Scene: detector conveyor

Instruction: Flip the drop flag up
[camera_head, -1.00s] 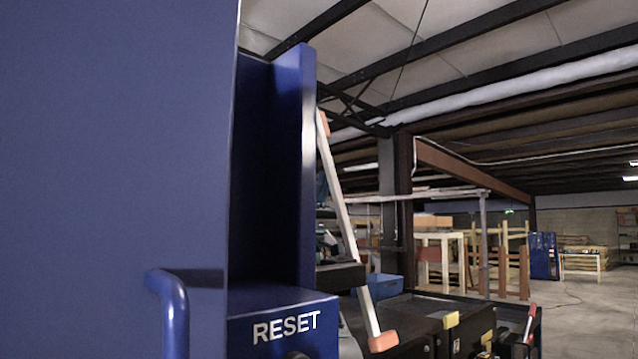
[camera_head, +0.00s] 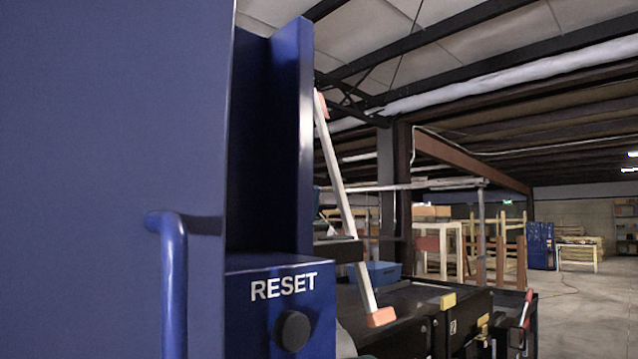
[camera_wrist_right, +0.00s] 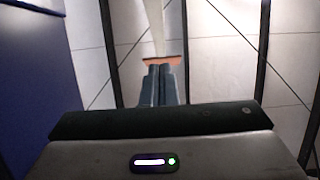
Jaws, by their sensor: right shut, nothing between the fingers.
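The drop flag appears to be the slanted white bar (camera_head: 343,208) with orange ends, right of the blue post. Its upper end leans left and its lower end is at lower right. My right gripper (camera_head: 318,199) is mostly hidden behind the post; only a sliver of its fingers and its dark body show. In the right wrist view, the shut, empty fingers (camera_wrist_right: 160,84) point toward an orange end (camera_wrist_right: 163,61) of the flag (camera_wrist_right: 156,25). The fingertips overlap its edge in the picture; I cannot tell whether they touch. My left gripper is not in view.
A large blue cabinet panel (camera_head: 105,120) with a handle (camera_head: 172,280) fills the left. The blue post (camera_head: 292,130) rises behind a blue RESET box (camera_head: 262,317) with a black knob (camera_head: 292,331). Black equipment (camera_head: 400,305) stands beyond. Open floor (camera_head: 585,315) lies far right.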

